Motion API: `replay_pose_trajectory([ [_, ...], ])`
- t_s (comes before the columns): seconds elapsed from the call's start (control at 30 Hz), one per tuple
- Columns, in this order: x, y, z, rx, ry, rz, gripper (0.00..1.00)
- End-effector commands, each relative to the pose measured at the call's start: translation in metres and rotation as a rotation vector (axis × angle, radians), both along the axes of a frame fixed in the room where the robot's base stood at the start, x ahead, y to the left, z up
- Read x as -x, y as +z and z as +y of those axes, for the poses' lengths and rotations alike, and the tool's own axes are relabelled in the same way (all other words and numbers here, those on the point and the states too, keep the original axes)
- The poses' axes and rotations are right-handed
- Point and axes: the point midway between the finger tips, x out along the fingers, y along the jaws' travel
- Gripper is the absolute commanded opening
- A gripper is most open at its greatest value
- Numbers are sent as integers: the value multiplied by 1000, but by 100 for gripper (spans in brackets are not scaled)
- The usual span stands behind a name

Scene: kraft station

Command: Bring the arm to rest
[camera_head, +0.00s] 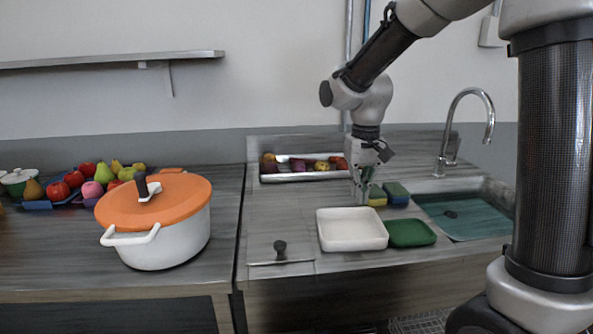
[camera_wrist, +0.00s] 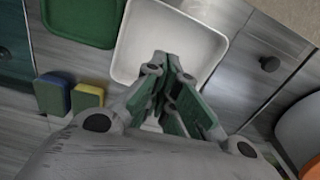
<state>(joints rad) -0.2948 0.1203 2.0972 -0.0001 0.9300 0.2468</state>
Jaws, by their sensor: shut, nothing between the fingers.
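My gripper (camera_head: 361,197) points down above the counter, behind the white tray (camera_head: 351,244) and just left of the sponges. In the wrist view my gripper (camera_wrist: 163,60) has its fingertips together with nothing between them, seen over the edge of the white tray (camera_wrist: 128,75). My arm bends down from the upper right. I cannot tell exactly how high the fingertips are above the counter.
A green tray (camera_head: 411,233), sponges (camera_head: 396,192) and a sink (camera_head: 470,222) with a tall faucet (camera_head: 489,114) lie to the right. A metal tray of fruit (camera_head: 287,177) is behind. A pot with an orange lid (camera_head: 165,203) stands left, below a wall shelf (camera_head: 110,59).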

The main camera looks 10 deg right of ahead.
Motion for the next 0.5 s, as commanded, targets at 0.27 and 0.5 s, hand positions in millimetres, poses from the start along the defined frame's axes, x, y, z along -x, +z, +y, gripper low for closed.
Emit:
replay_pose_trajectory([
  [0.27, 78, 13, -37, 1, 111, 13, 0],
  [0.5, 158, 49, -86, -17, 86, -133, 0],
])
